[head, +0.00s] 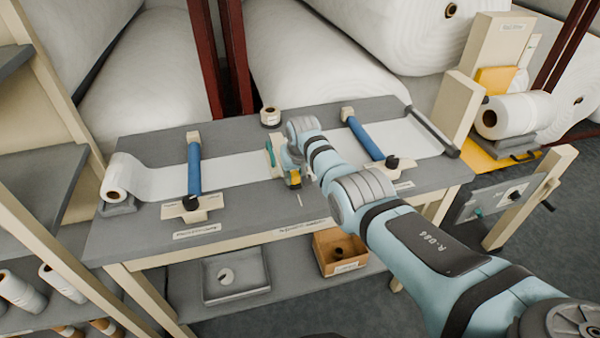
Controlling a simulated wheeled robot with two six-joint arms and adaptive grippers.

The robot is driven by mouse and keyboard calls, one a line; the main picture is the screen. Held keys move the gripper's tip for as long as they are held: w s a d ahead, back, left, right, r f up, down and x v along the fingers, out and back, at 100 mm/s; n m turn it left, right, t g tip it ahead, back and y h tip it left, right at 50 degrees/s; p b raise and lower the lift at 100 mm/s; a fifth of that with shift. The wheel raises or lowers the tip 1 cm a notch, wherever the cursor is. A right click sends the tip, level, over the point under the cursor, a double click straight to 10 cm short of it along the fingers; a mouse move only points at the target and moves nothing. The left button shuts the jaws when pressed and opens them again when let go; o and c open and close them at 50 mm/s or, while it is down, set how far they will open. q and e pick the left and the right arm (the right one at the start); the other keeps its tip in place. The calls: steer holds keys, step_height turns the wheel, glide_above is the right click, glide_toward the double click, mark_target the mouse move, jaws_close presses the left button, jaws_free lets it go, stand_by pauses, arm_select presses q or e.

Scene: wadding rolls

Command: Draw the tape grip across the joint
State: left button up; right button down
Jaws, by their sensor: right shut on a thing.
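My right gripper (291,165) is over the middle of the grey table, shut on a small yellow and dark green piece that looks like the tape grip (294,179). The gripper and wrist hide much of it. A white web (235,171) runs in from the left roll (117,191), and another white web (405,136) lies on the right. The place where they meet is hidden behind my gripper and arm, so I cannot tell the joint's state. Blue bars (194,168) and (366,138) lie across the left and right webs. My left gripper is not in view.
A small tape roll (270,116) stands at the table's back edge. A dark bar (432,132) lies at the table's right end. Below, a shelf holds a grey tray (236,294) and a wooden box (340,265). Large white rolls (335,70) fill the back.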

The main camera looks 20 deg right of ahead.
steer(key=shift+s+a+f, duration=0.1)
steer(key=shift+f, duration=0.05)
steer(key=c, duration=1.4)
jaws_free()
steer(key=shift+o, duration=0.2)
steer(key=shift+r, duration=0.25)
steer(key=shift+s+r, duration=0.1)
steer(key=shift+r, duration=0.25)
steer(key=v, duration=1.1)
